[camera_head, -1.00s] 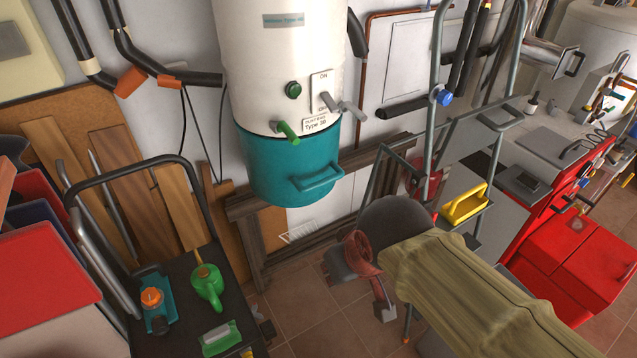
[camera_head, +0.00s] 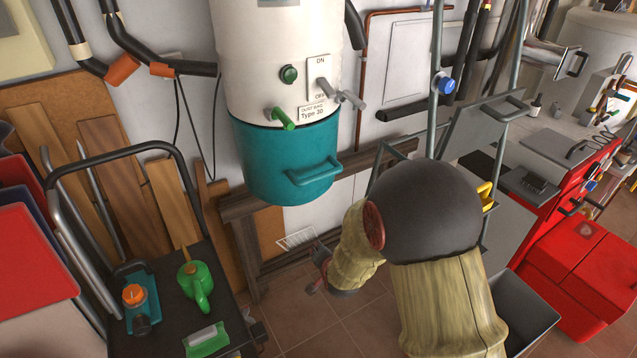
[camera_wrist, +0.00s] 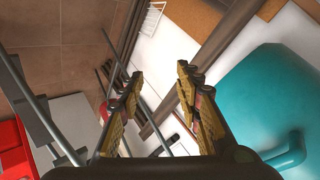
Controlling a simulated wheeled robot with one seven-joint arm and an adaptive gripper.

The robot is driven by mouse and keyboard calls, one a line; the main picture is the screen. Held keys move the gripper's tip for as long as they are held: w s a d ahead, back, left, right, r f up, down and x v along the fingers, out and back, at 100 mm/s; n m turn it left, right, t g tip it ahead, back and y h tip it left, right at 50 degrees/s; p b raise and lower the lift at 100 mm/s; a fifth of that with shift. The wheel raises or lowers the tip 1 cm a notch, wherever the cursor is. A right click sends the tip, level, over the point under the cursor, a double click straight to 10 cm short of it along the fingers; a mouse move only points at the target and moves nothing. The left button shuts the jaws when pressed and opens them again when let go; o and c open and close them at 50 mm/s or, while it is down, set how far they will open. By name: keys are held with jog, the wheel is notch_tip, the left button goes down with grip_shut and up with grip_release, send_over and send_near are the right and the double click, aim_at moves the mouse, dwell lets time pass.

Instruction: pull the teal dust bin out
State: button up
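In the head view my gripper (camera_head: 317,280) is below the handle, mostly hidden behind my forearm.
A green lever (camera_head: 284,119) and a grey lever (camera_head: 350,100) stick out above the bin. A black trolley (camera_head: 170,310) with a green watering can (camera_head: 194,285) stands at the left. Wooden rails (camera_head: 250,235) run behind and below the bin. Red cabinets (camera_head: 575,265) stand at the right.

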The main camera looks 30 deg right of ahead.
jog(key=w+d+r+m+t+h, duration=0.1)
jog(key=w+d+r+m+t, duration=0.1)
jog(key=w+r+m+t, duration=0.1)
jog(key=m+t+h, duration=0.3)
jog(key=m+t, duration=0.3)
jog(key=m, duration=0.1)
send_near(321, 179)
jog(key=f+x, duration=0.1)
jog(key=x, duration=0.2)
jog(key=shift+w+d+r, duration=0.2)
jog(key=shift+w+r, duration=0.3)
jog(key=shift+w, duration=0.1)
jog(key=b+x, duration=0.1)
jog(key=x, duration=0.6)
jog(key=shift+c, duration=0.5)
jog(key=shift+s, duration=0.1)
jog(key=c, duration=0.7)
grip_shut()
